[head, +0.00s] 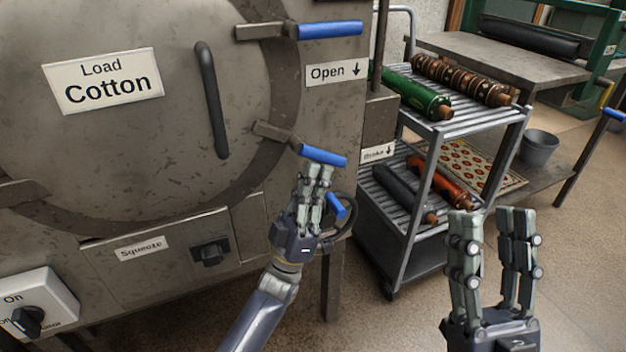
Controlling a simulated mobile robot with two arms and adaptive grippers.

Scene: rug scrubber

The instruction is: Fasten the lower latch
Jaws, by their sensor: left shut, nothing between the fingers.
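The lower latch (323,156) has a blue handle and sits at the lower right of the round door's rim on the grey machine. Its metal arm reaches left onto the rim. My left gripper (316,170) is shut and empty, with its fingertips just below the blue handle; I cannot tell whether they touch it. The upper latch (330,30), also blue-handled, points right at the top of the rim. My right gripper (492,212) is open and empty at the lower right, in front of the cart and away from the machine.
A metal cart (440,132) with several rollers stands right of the machine. A bucket (539,148) and a metal table (500,55) are behind it. Another blue handle (336,205) and a black wheel sit close beside my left gripper. Floor is clear at the lower right.

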